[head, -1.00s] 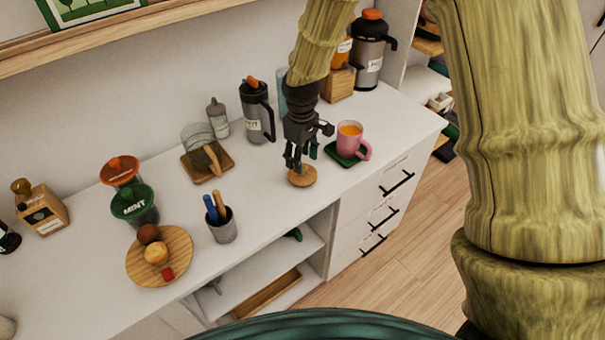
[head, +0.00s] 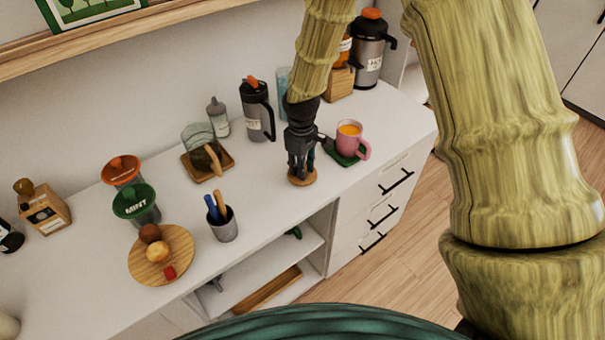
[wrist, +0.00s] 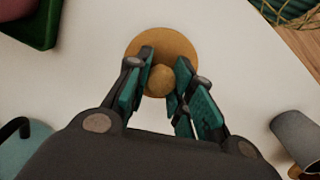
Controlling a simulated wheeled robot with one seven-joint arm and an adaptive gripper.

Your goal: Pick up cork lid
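The cork lid (head: 303,178) is a round tan disc lying on the white counter; in the wrist view the lid (wrist: 181,46) shows a round knob (wrist: 161,80) on top. My gripper (head: 301,172) is right above the lid, pointing down. In the wrist view my gripper (wrist: 160,80) has its two dark fingers with teal pads on either side of the knob, with a gap between them. The pads stand apart; whether they touch the knob is unclear. The fingers hide part of the lid in both views.
A pink mug (head: 349,140) on a green coaster (head: 330,147) stands close on the right. The counter's front edge is near.

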